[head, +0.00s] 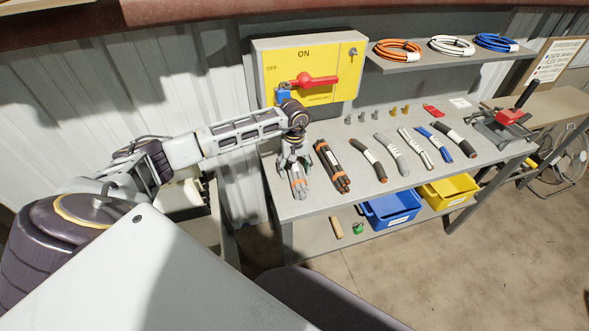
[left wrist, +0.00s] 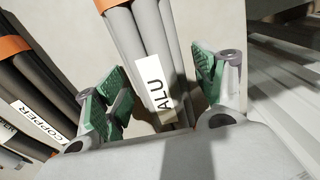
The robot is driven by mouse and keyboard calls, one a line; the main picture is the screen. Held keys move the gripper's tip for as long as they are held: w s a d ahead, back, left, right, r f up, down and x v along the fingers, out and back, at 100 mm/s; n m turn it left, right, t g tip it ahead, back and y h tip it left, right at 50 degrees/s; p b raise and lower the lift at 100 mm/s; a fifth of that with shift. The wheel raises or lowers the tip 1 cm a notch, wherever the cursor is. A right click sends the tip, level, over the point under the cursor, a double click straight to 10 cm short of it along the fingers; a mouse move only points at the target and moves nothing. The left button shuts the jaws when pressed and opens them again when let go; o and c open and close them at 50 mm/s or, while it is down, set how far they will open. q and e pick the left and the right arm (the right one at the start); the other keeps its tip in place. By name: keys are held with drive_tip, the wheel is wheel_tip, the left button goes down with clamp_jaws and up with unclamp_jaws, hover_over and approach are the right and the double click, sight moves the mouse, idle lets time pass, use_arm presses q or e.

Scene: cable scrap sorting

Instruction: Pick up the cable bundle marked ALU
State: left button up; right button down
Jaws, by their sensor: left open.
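The cable bundle marked ALU (left wrist: 151,60) is grey with orange bands, and its white label faces my left wrist camera. In the head view the ALU bundle (head: 298,184) lies at the left end of the bench. My left gripper (head: 294,163) is over it. In the left wrist view the left gripper (left wrist: 165,85) is open, with green finger pads on both sides of the bundle and visible gaps to it. Part of the bundle's near end is hidden by the gripper body. My right gripper is not in view.
A dark bundle marked COPPER (left wrist: 35,85) lies close beside; it also shows in the head view (head: 332,166). Several more cables lie along the bench (head: 310,207) to the right. A yellow switch box (head: 340,62) stands behind. Blue (head: 391,210) and yellow (head: 447,191) bins are below.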

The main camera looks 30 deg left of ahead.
use_arm(q)
drive_tip(key=shift+c, duration=0.4)
clamp_jaws()
drive_tip(key=shift+w+r, duration=0.1)
drive_tip(key=shift+r, duration=0.1)
drive_tip(key=shift+r+b, duration=0.4)
drive_tip(key=shift+r, duration=4.45)
